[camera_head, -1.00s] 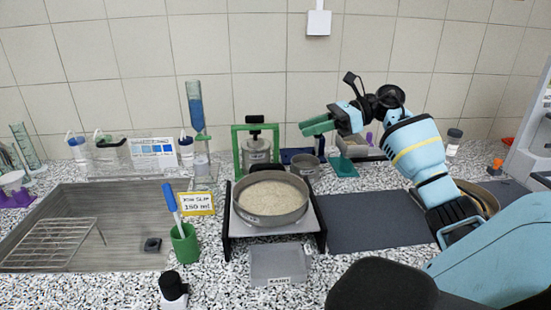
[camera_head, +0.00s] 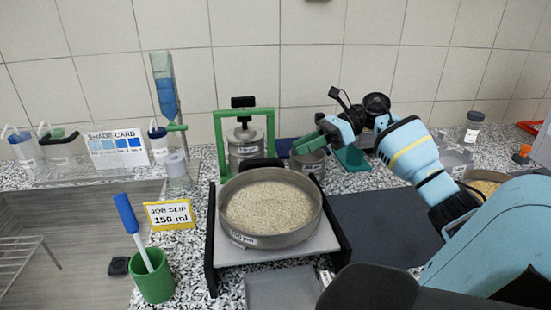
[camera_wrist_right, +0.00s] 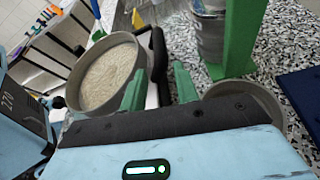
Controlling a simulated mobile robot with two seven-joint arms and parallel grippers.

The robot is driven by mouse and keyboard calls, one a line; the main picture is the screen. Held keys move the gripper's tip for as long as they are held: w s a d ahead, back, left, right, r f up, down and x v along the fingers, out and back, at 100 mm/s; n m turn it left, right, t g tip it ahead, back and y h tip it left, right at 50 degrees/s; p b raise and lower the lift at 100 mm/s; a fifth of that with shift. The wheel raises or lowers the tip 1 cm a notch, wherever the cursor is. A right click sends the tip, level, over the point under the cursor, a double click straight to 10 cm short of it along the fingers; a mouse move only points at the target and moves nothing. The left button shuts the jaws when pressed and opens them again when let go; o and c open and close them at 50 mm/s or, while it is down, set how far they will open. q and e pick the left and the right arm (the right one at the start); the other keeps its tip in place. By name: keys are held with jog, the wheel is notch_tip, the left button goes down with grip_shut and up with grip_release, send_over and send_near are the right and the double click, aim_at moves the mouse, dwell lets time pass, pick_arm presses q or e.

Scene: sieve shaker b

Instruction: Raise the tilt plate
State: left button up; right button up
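The tilt plate (camera_head: 278,254) is a pale grey plate between black side rails. A wide metal sieve (camera_head: 232,235) of pale grains sits on it. A black handle (camera_head: 262,164) stands at the plate's back edge; it also shows in the right wrist view (camera_wrist_right: 159,55). My right gripper (camera_head: 308,142) has green fingers and is right of the handle, in front of the wall. In the right wrist view its fingers (camera_wrist_right: 158,88) are apart and empty, with the handle beyond the gap. My left gripper is out of view.
A green frame (camera_head: 222,150) with a metal pot stands behind the plate. A small metal bowl (camera_head: 308,165) is below my right gripper. A green cup (camera_head: 155,280) and job slip (camera_head: 170,214) are left. A dark mat (camera_head: 385,225) lies clear at right.

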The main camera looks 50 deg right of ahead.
jog(key=p+x, duration=0.1)
jog(key=x, duration=0.5)
jog(key=shift+w+a, duration=0.1)
jog(key=shift+a, duration=0.05)
jog(key=shift+w+a+f+p, duration=0.35)
jog(key=shift+w+a+f, duration=0.05)
jog(key=shift+a, duration=0.1)
jog(key=shift+c, duration=0.2)
grip_shut()
